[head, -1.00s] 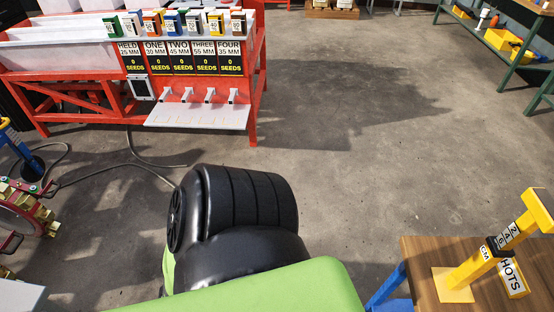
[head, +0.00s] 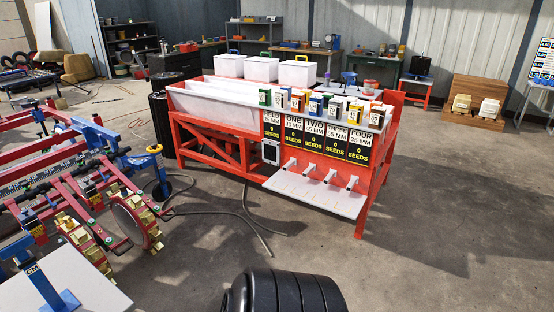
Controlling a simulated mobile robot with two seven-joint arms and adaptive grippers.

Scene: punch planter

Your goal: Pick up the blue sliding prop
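A blue post with a square blue foot, which looks like the blue sliding prop (head: 45,287), stands tilted in the picture on a white tabletop (head: 88,282) at the lower left. Neither of my grippers shows in the head view. A black ribbed rounded part at the bottom centre looks like part of my own body.
A red planter machine (head: 70,185) with toothed wheels stands behind the white table. A red seed stand (head: 365,215) with white bins and a front shelf is at the centre. Dark hoses (head: 245,225) lie on the floor. The floor (head: 430,265) at right is clear.

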